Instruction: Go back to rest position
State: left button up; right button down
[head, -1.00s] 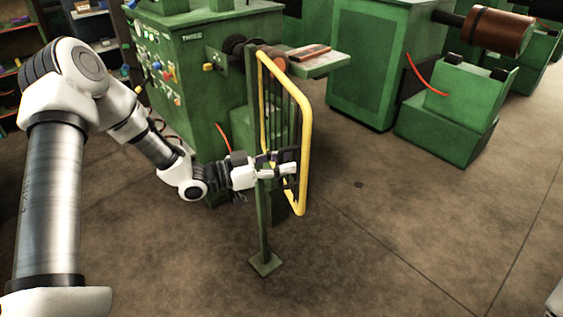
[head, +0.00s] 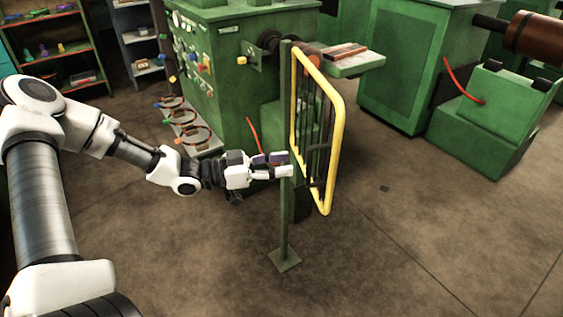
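My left arm comes in from the left, and its gripper (head: 284,162) is level with the thin green post (head: 284,220). The fingertips overlap the post in the picture. Whether they touch it, and how far apart the fingers are, I cannot tell. The yellow-framed gate (head: 338,150) with dark bars stands just right of the fingertips; they appear apart from its yellow frame. No object shows in the fingers. My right gripper is out of view.
A green machine with a control panel (head: 190,60) stands behind the arm. Rings on a low rack (head: 195,140) and shelves (head: 60,50) are at the left. Green machines (head: 410,75) stand at the right. The brown floor in front is clear.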

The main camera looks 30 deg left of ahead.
pick_arm(q)
jog(key=s+d+f+n+g+y, duration=0.1)
jog(key=s+d+f+g+y, duration=0.15)
jog(key=s+d+f, duration=0.4)
jog(key=s+d+f+n+g+y, duration=0.1)
jog(key=s+d+f+g, duration=0.25)
jog(key=f, duration=0.65)
jog(key=s+d+f+n+g+y, duration=0.1)
jog(key=s+d+f+g, duration=0.35)
jog(key=f, duration=0.45)
jog(key=s+a+f+n+g+y, duration=0.1)
jog(key=s+a+f+n+y, duration=0.1)
jog(key=s, duration=0.4)
jog(key=s+a+f+n+g+y, duration=0.1)
jog(key=s+a+f+n+y, duration=0.2)
jog(key=s+a+n+y, duration=0.1)
jog(key=shift+s+a+f+y, duration=0.15)
jog(key=shift+s+a+y, duration=0.3)
jog(key=shift+s+y, duration=0.55)
